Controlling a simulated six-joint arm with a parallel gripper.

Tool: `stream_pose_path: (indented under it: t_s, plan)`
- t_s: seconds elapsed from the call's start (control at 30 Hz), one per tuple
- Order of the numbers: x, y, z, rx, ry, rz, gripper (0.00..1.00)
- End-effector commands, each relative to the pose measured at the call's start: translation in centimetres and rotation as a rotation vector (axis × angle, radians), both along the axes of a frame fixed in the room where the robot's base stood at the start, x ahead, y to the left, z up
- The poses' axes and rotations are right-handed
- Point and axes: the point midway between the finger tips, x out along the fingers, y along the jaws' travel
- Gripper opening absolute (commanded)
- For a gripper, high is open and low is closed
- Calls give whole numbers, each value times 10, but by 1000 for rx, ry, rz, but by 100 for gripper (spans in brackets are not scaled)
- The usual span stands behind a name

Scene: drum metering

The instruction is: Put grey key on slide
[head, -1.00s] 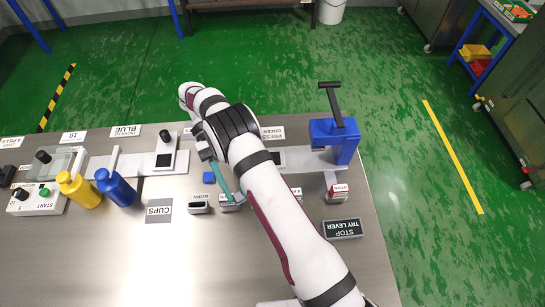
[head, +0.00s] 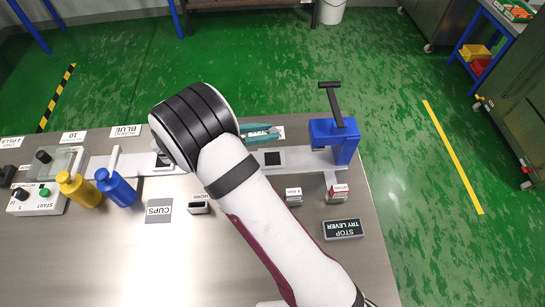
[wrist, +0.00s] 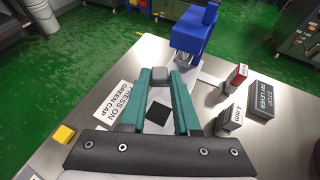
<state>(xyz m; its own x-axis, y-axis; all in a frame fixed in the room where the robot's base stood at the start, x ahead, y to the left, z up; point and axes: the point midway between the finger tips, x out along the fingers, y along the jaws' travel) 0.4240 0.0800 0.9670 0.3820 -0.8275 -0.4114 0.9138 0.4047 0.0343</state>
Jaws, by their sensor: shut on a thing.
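My gripper (wrist: 158,78) has teal fingers and is shut on a small grey block, the grey key (wrist: 160,75), at its fingertips in the wrist view. In the head view my gripper (head: 270,133) reaches out beyond my wrist near the back edge of the table; the key is not clear there. The slide, a pale rail (head: 300,159), runs along the table to the blue press. It has a black square (head: 272,158); a black square (wrist: 158,112) also shows between my fingers in the wrist view. The key appears held above the rail; the exact gap cannot be told.
The blue press (head: 335,138) with its black lever stands at the slide's right end. A 4 mm block (head: 293,197), a red-topped block (head: 337,192) and the STOP TRY LEVER sign (head: 343,229) sit in front. Yellow (head: 78,188) and blue (head: 117,187) bottles stand left.

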Motion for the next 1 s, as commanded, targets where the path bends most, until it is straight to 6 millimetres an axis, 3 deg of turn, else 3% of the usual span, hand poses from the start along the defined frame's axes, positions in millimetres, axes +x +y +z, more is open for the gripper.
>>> stream_pose_path:
  t_s: [0.13, 0.5, 1.0]
  plan:
    - [-2, 3, -20, 14, 12, -100, 0]
    - [-2, 3, -97, 15, 12, -104, 0]
    - [-2, 3, -109, 17, 11, -103, 0]
